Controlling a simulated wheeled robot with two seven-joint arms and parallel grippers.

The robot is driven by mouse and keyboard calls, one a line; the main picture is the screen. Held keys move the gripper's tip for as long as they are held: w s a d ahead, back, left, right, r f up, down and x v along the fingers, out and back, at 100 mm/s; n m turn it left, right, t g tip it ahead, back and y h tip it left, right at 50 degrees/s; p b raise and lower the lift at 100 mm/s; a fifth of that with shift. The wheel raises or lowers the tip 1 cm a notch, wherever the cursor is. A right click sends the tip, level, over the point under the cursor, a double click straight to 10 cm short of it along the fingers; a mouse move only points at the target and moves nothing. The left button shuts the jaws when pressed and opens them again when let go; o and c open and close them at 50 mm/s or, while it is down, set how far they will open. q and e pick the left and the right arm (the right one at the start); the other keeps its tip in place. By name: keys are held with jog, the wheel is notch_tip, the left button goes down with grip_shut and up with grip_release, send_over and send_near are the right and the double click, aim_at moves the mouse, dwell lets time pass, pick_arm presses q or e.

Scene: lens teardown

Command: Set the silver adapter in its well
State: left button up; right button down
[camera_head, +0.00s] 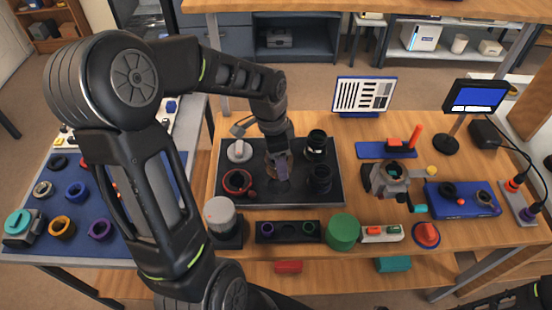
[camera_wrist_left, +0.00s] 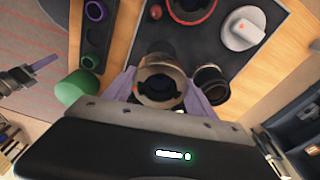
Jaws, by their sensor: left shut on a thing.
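My left gripper (camera_head: 279,172) points down over the dark tray (camera_head: 225,200) in the head view. In the left wrist view its purple fingers (camera_wrist_left: 160,88) are shut on a round, hollow grey metallic part, seemingly the silver adapter (camera_wrist_left: 158,68). The arm and fingers mostly hide this part in the head view. I cannot tell whether it touches the tray, and its well is not clearly visible. My right gripper (camera_wrist_left: 42,64) shows at the left edge of the left wrist view with a purple finger. Its opening is unclear.
A red-rimmed ring (camera_head: 237,183) and a white levered part (camera_head: 239,151) lie left. A dark strip with rings (camera_head: 288,231) and a green cylinder (camera_head: 342,232) stand in front.

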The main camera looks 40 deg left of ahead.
pick_arm(q)
jog(key=shift+w+d, duration=0.1)
jog(key=shift+d, duration=0.05)
jog(key=shift+f, duration=0.25)
notch_tip(320, 180, down, 6)
jog(key=b, duration=0.5)
jog(key=shift+f, duration=0.15)
jog(key=shift+f+b, duration=0.6)
jog(key=o, duration=1.5)
jog(key=shift+r, duration=0.15)
